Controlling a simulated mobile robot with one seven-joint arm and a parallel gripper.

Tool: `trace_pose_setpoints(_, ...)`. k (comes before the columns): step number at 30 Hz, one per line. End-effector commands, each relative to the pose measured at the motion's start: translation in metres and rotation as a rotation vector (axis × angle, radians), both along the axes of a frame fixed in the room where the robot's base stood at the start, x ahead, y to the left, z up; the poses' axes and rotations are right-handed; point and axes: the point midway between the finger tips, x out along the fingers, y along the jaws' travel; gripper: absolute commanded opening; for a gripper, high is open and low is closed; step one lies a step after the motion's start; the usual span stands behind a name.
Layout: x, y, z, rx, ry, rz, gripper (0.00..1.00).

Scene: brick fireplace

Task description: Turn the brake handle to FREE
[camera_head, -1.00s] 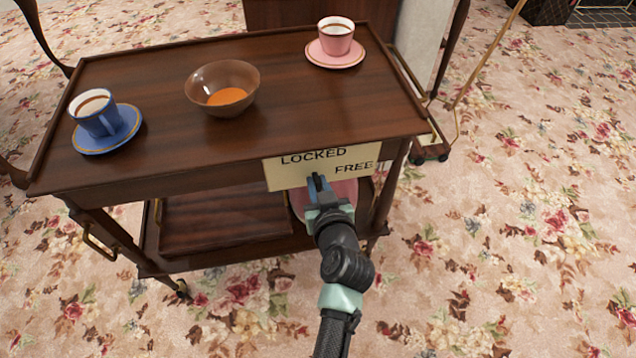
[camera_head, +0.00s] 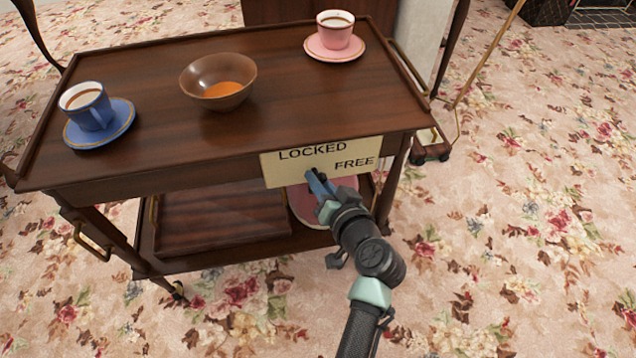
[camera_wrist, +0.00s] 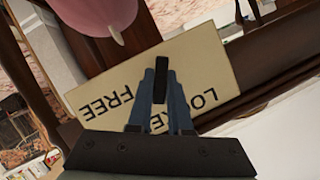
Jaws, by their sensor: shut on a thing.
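The wooden tea trolley (camera_head: 150,130) carries a cream plate (camera_head: 280,171) on its front edge, with LOCKED at its upper left and FREE at its right. My gripper (camera_head: 316,180) is in front of the plate, below the lettering, its fingers leaning up and to the left. In the wrist view my gripper (camera_wrist: 161,85) is shut on the black brake handle (camera_wrist: 160,78), which stands between the blue fingers. The lettering appears upside down there, and the fingers cover part of LOCKED. In the head view the handle is hidden by my gripper.
On the trolley top stand a blue cup (camera_head: 88,106) on a saucer, a brown bowl (camera_head: 218,82) with orange contents and a pink cup (camera_head: 335,30) on a saucer. A pink round thing (camera_head: 304,205) is on the lower shelf. Open flowered carpet lies to the right.

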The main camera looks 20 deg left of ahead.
Motion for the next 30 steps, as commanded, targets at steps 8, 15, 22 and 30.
trace_pose_setpoints(8,0.0009,-0.0017,-0.0041,0.220,0.149,-0.001,0.00)
trace_pose_setpoints(15,0.0014,-0.0024,-0.0050,0.408,0.277,-0.001,0.00)
trace_pose_setpoints(22,0.0012,-0.0024,-0.0061,0.582,0.395,0.000,0.00)
trace_pose_setpoints(30,0.0012,-0.0024,-0.0059,0.736,0.499,0.000,0.00)
